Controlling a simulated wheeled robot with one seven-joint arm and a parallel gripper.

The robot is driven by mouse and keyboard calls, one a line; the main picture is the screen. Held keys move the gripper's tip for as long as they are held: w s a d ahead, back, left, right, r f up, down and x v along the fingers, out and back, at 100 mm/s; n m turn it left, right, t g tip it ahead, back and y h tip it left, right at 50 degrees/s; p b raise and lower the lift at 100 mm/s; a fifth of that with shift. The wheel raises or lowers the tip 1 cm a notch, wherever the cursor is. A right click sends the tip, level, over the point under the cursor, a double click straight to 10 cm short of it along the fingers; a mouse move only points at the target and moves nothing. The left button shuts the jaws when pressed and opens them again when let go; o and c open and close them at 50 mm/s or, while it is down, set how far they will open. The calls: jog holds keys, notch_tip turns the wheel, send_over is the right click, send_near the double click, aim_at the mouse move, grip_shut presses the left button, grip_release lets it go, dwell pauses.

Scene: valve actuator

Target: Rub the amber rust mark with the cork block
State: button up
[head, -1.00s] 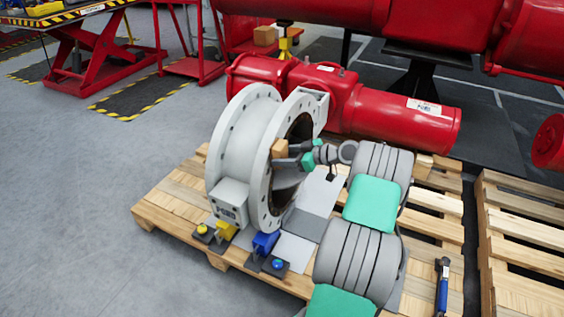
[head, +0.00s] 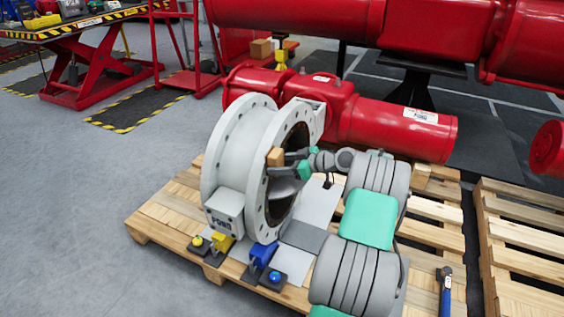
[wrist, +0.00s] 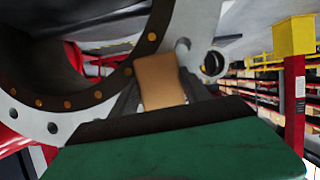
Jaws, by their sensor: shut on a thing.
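The cork block (head: 275,157) is a small tan block held at the tips of my gripper (head: 280,158). It also shows in the wrist view (wrist: 160,80), pinched between the dark fingers (wrist: 185,90). The block is at the near rim of the pale grey valve (head: 232,150), beside its open bore. In the wrist view it overlaps the flange and its dark inner ring (wrist: 85,99), which carries several amber-brown dots. I cannot tell whether the block touches the flange. I cannot make out a separate amber rust mark; the block may cover it.
The valve stands on a wooden pallet (head: 160,215). A yellow clamp (head: 219,243) and a blue clamp (head: 262,254) are at its foot. A blue-handled tool (head: 445,295) lies at the lower right. Red pipework (head: 390,125) is close behind. Grey floor (head: 70,200) on the left is clear.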

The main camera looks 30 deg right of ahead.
aim_at(277, 178)
jog(key=shift+s+a+f+b, duration=0.4)
jog(key=shift+a+f+b, duration=0.1)
jog(key=shift+a+f, duration=0.15)
jog(key=shift+s+a+f+b, duration=0.35)
jog(key=shift+a+f+b, duration=0.15)
jog(key=shift+f, duration=0.2)
jog(key=s+d, duration=0.3)
jog(key=s, duration=0.2)
jog(key=shift+s+b, duration=0.15)
jog(key=shift+b, duration=0.2)
jog(key=shift+d, duration=0.1)
jog(key=shift+s+d, duration=0.4)
jog(key=shift+s, duration=0.25)
jog(key=shift+s+d, duration=0.35)
jog(key=shift+s, duration=0.25)
jog(key=w+a+b, duration=0.1)
jog(key=w+a, duration=0.2)
jog(key=w, duration=0.3)
jog(key=shift+a, duration=0.3)
